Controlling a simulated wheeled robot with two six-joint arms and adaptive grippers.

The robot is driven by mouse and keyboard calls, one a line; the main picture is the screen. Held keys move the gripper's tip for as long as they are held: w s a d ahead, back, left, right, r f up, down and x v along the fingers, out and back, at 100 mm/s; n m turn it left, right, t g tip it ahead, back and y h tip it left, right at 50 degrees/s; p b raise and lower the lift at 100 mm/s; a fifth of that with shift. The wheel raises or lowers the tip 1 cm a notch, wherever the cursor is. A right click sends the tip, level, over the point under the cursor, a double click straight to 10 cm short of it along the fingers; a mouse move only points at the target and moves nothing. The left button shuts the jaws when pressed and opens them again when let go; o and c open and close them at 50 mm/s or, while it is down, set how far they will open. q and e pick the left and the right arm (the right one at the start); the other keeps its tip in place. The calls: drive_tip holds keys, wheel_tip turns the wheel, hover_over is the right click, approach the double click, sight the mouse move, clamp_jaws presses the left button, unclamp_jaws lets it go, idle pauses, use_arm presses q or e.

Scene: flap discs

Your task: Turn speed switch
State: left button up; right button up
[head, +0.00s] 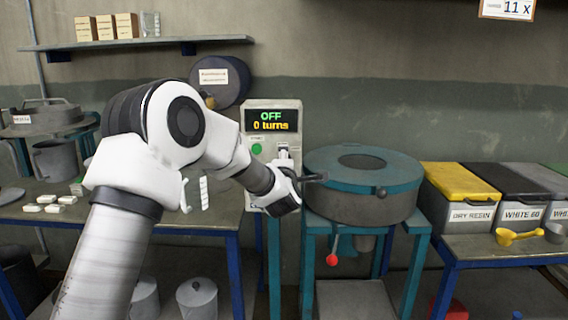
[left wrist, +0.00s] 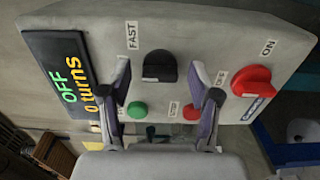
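The control box (head: 272,104) stands at the back middle, with a display reading "OFF" and "0 turns". In the left wrist view, its panel (left wrist: 215,35) carries a black knob (left wrist: 160,66) by a "FAST" label, which looks like the speed switch. A red switch (left wrist: 252,81) by an "ON" label is further right. A green button (left wrist: 137,111) and a red button (left wrist: 192,112) are nearer. My left gripper (left wrist: 168,80) is open and empty, its fingers spread to either side of the black knob's line; contact cannot be told. In the head view it (head: 290,184) partly hides the box. My right gripper is out of view.
A round blue-topped machine (head: 360,170) stands right of the box, close to my left gripper. Lidded bins (head: 460,185) and a yellow scoop (head: 518,236) are on the right table. A left bench (head: 60,215) holds pots and small white blocks.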

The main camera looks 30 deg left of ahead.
use_arm(q)
drive_tip(key=v, duration=1.2)
